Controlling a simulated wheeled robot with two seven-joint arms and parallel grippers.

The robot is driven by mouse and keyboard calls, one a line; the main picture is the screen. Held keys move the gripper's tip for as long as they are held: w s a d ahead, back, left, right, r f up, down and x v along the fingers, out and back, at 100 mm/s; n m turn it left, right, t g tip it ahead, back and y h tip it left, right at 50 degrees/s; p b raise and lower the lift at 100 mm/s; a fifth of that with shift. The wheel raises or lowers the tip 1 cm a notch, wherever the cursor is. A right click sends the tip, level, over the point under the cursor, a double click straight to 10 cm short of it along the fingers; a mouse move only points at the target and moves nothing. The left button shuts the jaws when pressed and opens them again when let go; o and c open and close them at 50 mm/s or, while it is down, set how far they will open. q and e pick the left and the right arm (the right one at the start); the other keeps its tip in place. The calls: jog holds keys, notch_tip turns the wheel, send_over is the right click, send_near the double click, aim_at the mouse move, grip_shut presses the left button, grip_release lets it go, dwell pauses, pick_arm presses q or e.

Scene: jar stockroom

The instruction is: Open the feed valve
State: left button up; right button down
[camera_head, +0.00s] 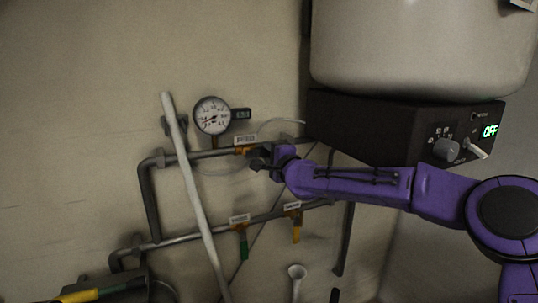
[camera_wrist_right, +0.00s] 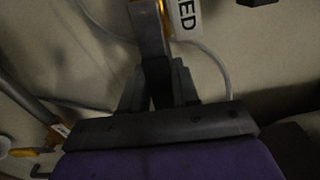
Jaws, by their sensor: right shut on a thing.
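The feed valve (camera_head: 245,151) sits on the upper wall pipe, with an orange body and a white label above it. In the right wrist view its label (camera_wrist_right: 187,18) shows the letters "ED", the rest cut off. A grey lever (camera_wrist_right: 149,32) runs from the orange part down between my right gripper's fingers. My right gripper (camera_head: 261,162) is at this valve, shut on the lever; it also shows in the right wrist view (camera_wrist_right: 158,85). In the head view the gripper hides most of the lever. My left gripper is not in view.
A round gauge (camera_head: 212,116) stands above the pipe. A pale pole (camera_head: 190,180) leans across the pipes at left. A green-handled valve (camera_head: 243,245) and a yellow-handled valve (camera_head: 296,230) hang on the lower pipe. A large tank (camera_head: 415,45) on a dark control box (camera_head: 370,125) reading OFF overhangs at right.

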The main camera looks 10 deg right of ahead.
jog(key=shift+r+n, duration=0.2)
jog(key=shift+n, duration=0.3)
jog(key=c, duration=0.9)
grip_release()
jog(key=b+v, duration=0.3)
jog(key=v, duration=0.7)
jog(key=shift+s, duration=0.3)
jog(key=shift+d, duration=0.15)
